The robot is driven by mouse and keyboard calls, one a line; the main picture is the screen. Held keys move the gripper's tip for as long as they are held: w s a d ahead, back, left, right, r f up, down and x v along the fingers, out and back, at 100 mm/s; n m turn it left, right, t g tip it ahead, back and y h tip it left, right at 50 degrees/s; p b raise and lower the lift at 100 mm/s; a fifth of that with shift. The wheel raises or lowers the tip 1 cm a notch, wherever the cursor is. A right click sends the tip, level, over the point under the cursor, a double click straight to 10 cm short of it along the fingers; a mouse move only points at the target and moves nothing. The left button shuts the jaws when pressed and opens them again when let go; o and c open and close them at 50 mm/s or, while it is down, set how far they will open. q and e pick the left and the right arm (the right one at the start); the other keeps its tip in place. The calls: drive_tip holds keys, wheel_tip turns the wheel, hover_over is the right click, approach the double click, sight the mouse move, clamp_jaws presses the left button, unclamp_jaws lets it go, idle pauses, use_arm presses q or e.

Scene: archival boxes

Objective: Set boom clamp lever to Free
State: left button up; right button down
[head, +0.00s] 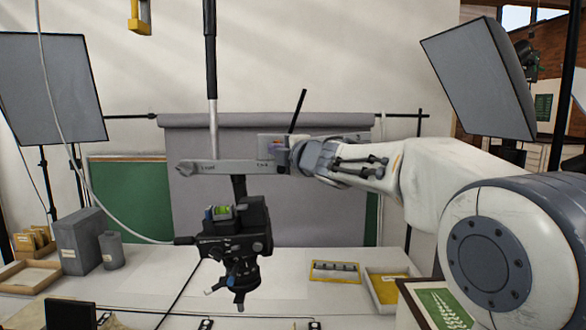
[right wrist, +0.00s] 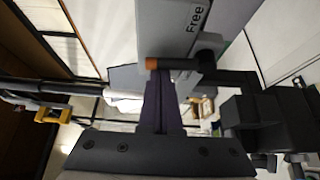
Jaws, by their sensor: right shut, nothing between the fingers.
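The grey boom plate (head: 235,168) crosses the middle of the head view, with small lettering near each end. In the right wrist view the plate (right wrist: 180,25) carries the word "Free". A dark lever with an orange end (right wrist: 152,63) lies beside that word, close to my fingertips; I cannot tell whether they touch. My right gripper (head: 274,150) reaches in from the right to the plate's right part. In its wrist view the gripper (right wrist: 162,82) is shut and empty. The lever's setting is unclear in the head view. My left gripper is not in view.
A black tripod head with a green level (head: 238,240) hangs below the plate. A vertical pole (head: 211,80) rises above it. Grey boxes (head: 80,240) and trays (head: 385,288) stand on the white table (head: 285,275). Softbox panels (head: 480,78) flank both sides.

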drive_tip(key=d+m+t+b, duration=0.1)
drive_tip(key=m+b, duration=0.1)
drive_tip(key=b, duration=0.1)
drive_tip(key=d+m+t+b, duration=0.1)
drive_tip(key=m+b, duration=0.1)
drive_tip(key=b, duration=0.1)
drive_tip(key=d+m+t+b, duration=0.1)
drive_tip(key=m+b, duration=0.1)
drive_tip(key=b, duration=0.1)
drive_tip(key=shift+s+d+f+m+b, duration=0.15)
drive_tip(key=shift+d+f+m+b, duration=0.1)
drive_tip(key=shift+f+m+b, duration=0.1)
drive_tip(key=shift+r, duration=0.1)
drive_tip(key=a+r, duration=0.1)
drive_tip(key=s+a+r, duration=0.1)
drive_tip(key=a, duration=0.1)
drive_tip(key=shift+a+r, duration=0.15)
drive_tip(key=f+b+v, duration=0.1)
drive_tip(key=b+v, duration=0.2)
drive_tip(key=v, duration=0.6)
